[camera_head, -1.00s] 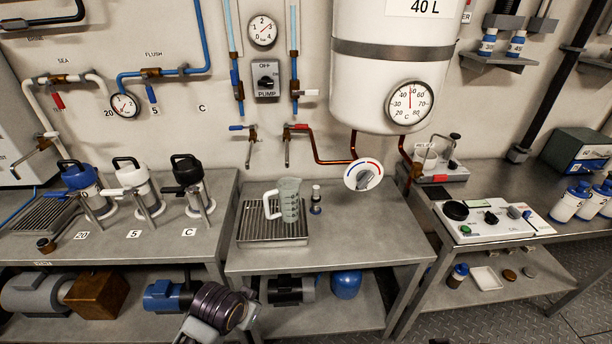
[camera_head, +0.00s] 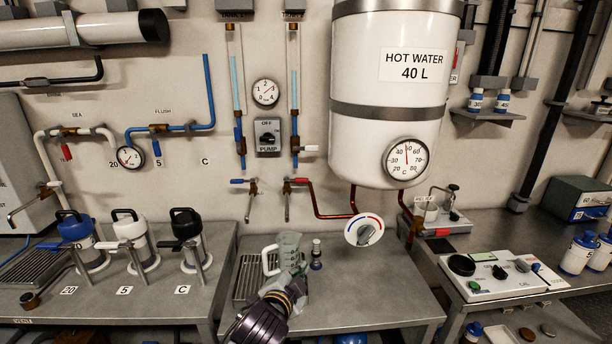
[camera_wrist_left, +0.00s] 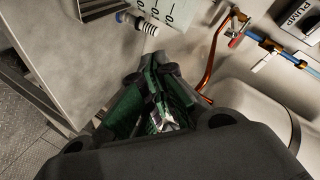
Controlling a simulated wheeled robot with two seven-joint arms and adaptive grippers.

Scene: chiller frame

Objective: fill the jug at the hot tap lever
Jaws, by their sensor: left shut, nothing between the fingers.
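The red tap lever (camera_head: 301,181) sits on the wall at the end of a copper pipe from the hot water tank. A blue tap lever (camera_head: 238,181) is to its left. My left gripper (camera_head: 300,272) is shut and empty, in front of the jug and overlapping its lower part in the head view; I cannot tell if they touch. In the left wrist view the shut fingers (camera_wrist_left: 160,95) show below part of the jug (camera_wrist_left: 160,10). My right gripper is out of view.
A small blue-and-white fitting (camera_head: 316,254) stands right of the jug. A dial knob (camera_head: 364,229) hangs below the hot water tank (camera_head: 388,90). Several lidded canisters (camera_head: 134,240) stand on the left bench. The middle bench is clear at its right (camera_head: 375,285).

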